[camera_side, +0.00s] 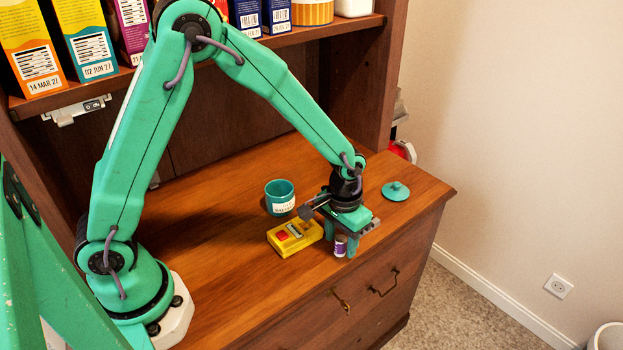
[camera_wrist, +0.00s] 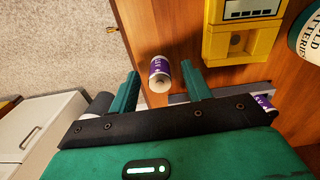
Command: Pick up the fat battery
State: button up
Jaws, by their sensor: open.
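A purple-and-white battery (camera_side: 340,245) is near the front edge of the wooden top. In the wrist view the same battery (camera_wrist: 160,70) shows between my two teal fingers, with a gap on each side. My gripper (camera_side: 341,240) is open and low over the top; its fingers also show in the wrist view (camera_wrist: 160,70). A second purple-labelled piece (camera_wrist: 263,103) is mostly hidden behind my gripper's right side. A grey cylinder-like shape (camera_wrist: 98,104) is partly hidden behind its left side; I cannot tell what it is.
A yellow tester (camera_side: 294,237) with a red button lies just left of my gripper. A teal cup (camera_side: 280,196) with a white label stands behind it. A teal lid (camera_side: 396,190) lies at the right. Boxes (camera_side: 88,40) fill the shelf above. The left top is clear.

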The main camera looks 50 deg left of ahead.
aim_at(341, 240)
jog(key=shift+f, duration=0.1)
dwell(0.4)
grip_shut()
jog(key=shift+r, duration=0.7)
jog(key=r, duration=0.3)
jog(key=shift+s+d+r, duration=0.1)
jog(key=shift+s+d, duration=0.1)
jog(key=shift+d, duration=0.05)
jog(key=s+d+r, duration=0.6)
jog(key=s+d, duration=0.1)
jog(key=s, duration=0.1)
jog(key=shift+d+r, duration=0.2)
jog(key=shift+d, duration=0.15)
